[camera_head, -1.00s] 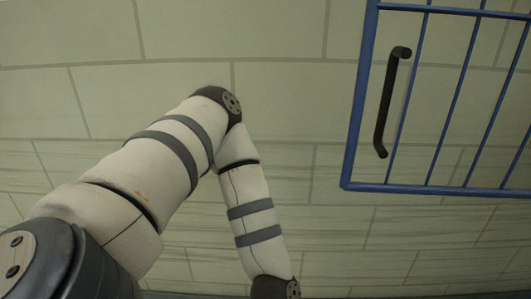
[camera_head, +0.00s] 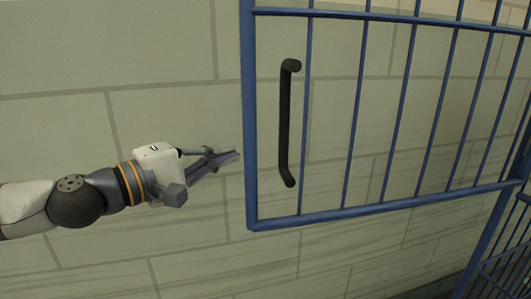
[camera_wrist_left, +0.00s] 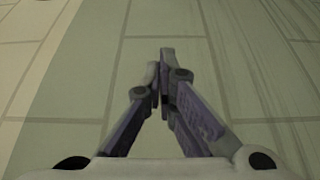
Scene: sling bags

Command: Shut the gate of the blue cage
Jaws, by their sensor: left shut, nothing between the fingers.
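The blue barred gate (camera_head: 250,120) of the cage fills the right half of the head view, with a black vertical handle (camera_head: 285,125) near its left edge. The gate stands out at an angle from the cage side at the far right. My left gripper (camera_head: 238,155) is just left of the gate's left post, pointing right, and looks close to it in the picture. Whether it touches the post cannot be told. In the left wrist view the fingers (camera_wrist_left: 162,75) are together and empty, with only wall behind. My right gripper is not in view.
A pale block wall (camera_head: 110,60) stands behind the gate and gripper. More blue cage bars (camera_head: 500,265) show at the lower right. The space left of the gate, around my left arm, looks clear.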

